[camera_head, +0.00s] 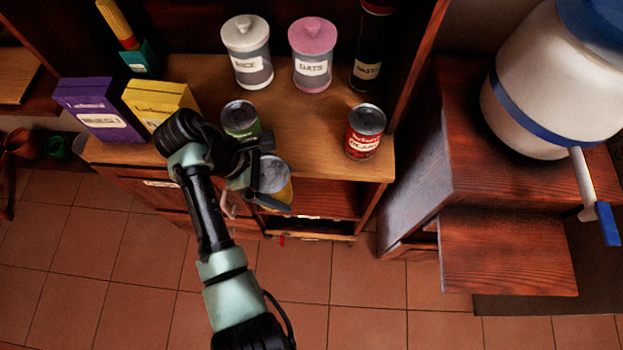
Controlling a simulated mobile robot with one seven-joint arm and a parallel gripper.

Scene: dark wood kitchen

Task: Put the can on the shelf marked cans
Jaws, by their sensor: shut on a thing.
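My gripper (262,178) is in front of the wooden cabinet, shut on a can with a grey lid and a yellow side (274,176). This can is at the counter's front edge, before the open shelves (325,199). My gripper and forearm hide part of it. A green can (241,122) stands on the counter just behind my gripper. A red can (364,134) stands upright on the counter's right part. A pale strip shows on a lower shelf edge, but its wording is too small to read.
A purple box (98,108) and a yellow box (157,100) stand on the counter at left. Lidded jars marked rice (248,52) and oats (312,55) stand at the back. A wooden side unit (505,250) bounds the right. The tiled floor in front is clear.

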